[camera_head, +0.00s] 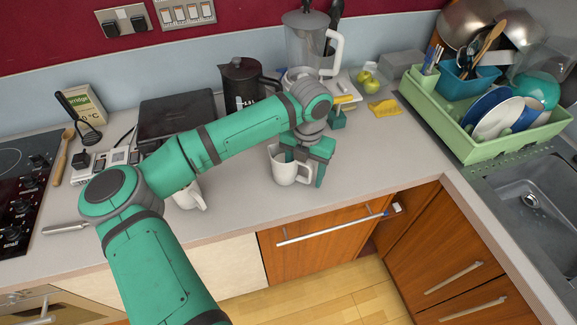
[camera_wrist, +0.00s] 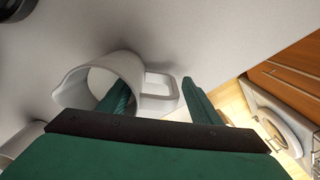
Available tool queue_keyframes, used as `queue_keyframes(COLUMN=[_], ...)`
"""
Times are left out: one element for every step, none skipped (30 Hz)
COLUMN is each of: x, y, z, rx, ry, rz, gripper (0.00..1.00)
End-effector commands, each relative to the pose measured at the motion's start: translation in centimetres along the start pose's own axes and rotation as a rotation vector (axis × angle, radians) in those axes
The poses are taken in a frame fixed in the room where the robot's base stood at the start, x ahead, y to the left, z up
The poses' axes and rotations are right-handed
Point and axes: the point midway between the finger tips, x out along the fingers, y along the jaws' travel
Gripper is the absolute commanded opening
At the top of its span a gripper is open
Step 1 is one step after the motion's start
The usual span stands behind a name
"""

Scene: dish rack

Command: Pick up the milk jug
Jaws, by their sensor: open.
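The milk jug (camera_head: 283,173) is a white jug standing upright on the grey counter, near its front edge. In the wrist view the jug (camera_wrist: 122,66) shows its open mouth, a spout at the left and a squared handle (camera_wrist: 160,88) at the right. My gripper (camera_head: 303,168) is open over the jug's right side. In the wrist view, the gripper (camera_wrist: 156,82) has its left finger over or inside the mouth and its right finger beyond the handle. The wall and handle lie between the fingers, not clamped. How deep the left finger reaches is hard to tell.
Another white vessel (camera_head: 189,196) stands to the left, partly behind my arm. A black kettle (camera_head: 242,82) and a clear blender jug (camera_head: 306,42) stand behind. A green dish rack (camera_head: 481,147) and a sink (camera_head: 537,205) are at the right. Counter right of the jug is clear.

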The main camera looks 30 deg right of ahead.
Motion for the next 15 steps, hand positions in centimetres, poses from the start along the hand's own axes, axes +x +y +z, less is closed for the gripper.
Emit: queue_keyframes(x=[0.13,0.15,0.15,0.14,0.14,0.13,0.13,0.13,0.12,0.12,0.12,0.12,0.12,0.12,0.07], y=[0.00,0.00,0.01,0.01,0.01,0.01,0.01,0.01,0.01,0.01,0.00,0.00,0.00,0.00,0.01], z=[0.00,-0.01,-0.01,-0.01,-0.01,-0.01,-0.01,-0.01,-0.01,-0.01,-0.01,-0.02,-0.02,-0.02,0.00], rx=[0.000,0.000,0.000,0.000,0.000,0.000,0.000,0.000,0.000,-0.001,0.000,0.000,0.000,0.000,0.000], ry=[0.000,0.000,0.000,0.000,0.000,0.000,0.000,0.000,0.001,0.001,0.001,0.001,0.001,0.001,0.000], rz=[0.000,0.000,0.000,0.000,0.000,0.000,0.000,0.000,0.000,0.000,0.000,0.000,0.000,0.000,0.000], gripper=[0.58,0.58,0.58,0.58,0.58,0.58,0.56,0.49,0.39,0.32,0.25,0.15,0.08,0.01,0.01])
